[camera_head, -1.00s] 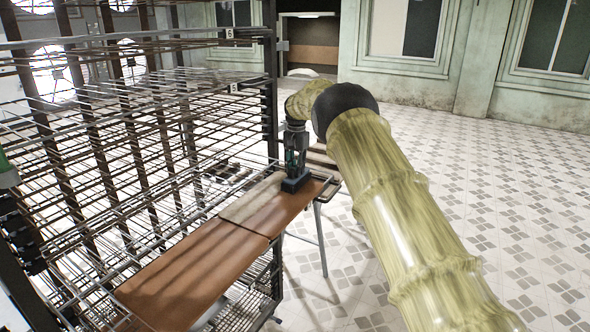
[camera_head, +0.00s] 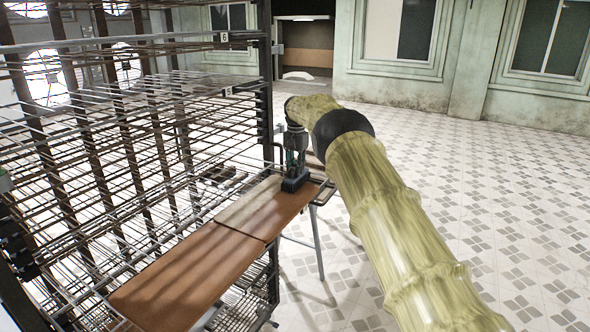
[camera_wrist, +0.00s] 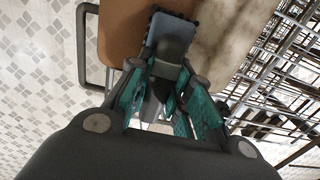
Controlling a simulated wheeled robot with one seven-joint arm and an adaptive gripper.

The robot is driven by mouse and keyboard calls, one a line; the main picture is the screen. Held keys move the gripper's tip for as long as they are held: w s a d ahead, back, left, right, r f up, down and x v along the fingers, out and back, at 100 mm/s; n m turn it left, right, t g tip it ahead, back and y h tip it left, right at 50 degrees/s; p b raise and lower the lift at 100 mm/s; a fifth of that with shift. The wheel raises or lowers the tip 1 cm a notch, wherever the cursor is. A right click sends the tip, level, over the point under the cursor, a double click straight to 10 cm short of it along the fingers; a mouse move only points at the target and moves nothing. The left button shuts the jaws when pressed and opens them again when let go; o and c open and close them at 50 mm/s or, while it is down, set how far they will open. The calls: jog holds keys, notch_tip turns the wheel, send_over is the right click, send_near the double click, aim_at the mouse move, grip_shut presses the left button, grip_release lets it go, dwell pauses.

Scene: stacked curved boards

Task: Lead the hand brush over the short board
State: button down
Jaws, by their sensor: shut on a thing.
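The short board (camera_head: 282,211) is the far one of two boards lying end to end. Its left part is pale and dusty-looking, its right part plain brown. The dark hand brush (camera_head: 296,185) stands on it near the far end. My gripper (camera_head: 295,160) is above the brush and shut on its upright handle. In the wrist view, the brush (camera_wrist: 179,28) lies across the border between brown and pale surface, and my gripper (camera_wrist: 165,88) has its teal fingers on both sides of the handle. The bristles' underside is hidden.
A longer brown board (camera_head: 190,275) adjoins the short board at the near side. A metal wire rack (camera_head: 120,150) fills the left. A stand with metal legs (camera_head: 318,245) is under the far end. Tiled floor (camera_head: 480,200) is open at right.

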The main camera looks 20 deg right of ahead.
jog(key=shift+r, duration=0.3)
jog(key=shift+r, duration=0.5)
jog(key=shift+r, duration=3)
jog(key=shift+a+f, duration=0.1)
jog(key=shift+a, duration=0.05)
